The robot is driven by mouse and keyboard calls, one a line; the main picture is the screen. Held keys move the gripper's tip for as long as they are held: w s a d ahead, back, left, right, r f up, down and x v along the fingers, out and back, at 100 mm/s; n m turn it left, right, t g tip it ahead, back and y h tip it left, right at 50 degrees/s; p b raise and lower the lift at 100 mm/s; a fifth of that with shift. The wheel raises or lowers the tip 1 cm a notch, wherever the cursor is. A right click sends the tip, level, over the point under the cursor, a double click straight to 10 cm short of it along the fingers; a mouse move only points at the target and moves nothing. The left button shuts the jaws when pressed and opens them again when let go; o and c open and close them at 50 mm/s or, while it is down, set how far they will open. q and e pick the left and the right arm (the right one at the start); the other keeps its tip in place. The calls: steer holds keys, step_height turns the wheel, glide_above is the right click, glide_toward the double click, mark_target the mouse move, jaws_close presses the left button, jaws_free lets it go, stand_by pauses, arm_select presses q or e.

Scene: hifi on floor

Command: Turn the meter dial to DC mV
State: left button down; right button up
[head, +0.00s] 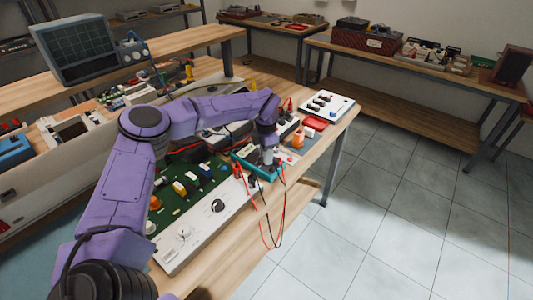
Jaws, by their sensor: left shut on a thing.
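The meter (259,172) is a teal-edged case lying on the wooden bench near its right front edge. Red and black leads (272,215) run from it and hang over the bench edge. My left arm reaches across from the left, and my left gripper (269,158) points down over the meter, shut on what looks like its dial. The dial and its markings are hidden under the gripper, so its setting cannot be read. My right gripper is not in view.
An opened hi-fi with a green circuit board (193,196) and silver front panel (208,226) lies left of the meter. A white tray (338,108) and a red dish (315,123) sit beyond it. An oscilloscope (88,48) stands on the shelf. The tiled floor at right is clear.

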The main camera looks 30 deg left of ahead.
arm_select(q)
steer(key=shift+m, duration=0.4)
steer(key=c, duration=0.9)
jaws_free()
steer(key=shift+o, duration=0.2)
steer(key=shift+r, duration=0.1)
steer(key=shift+r, duration=0.3)
step_height(320, 180, up, 10)
steer(key=b, duration=0.1)
steer(key=shift+b, duration=0.3)
steer(key=shift+f, duration=0.1)
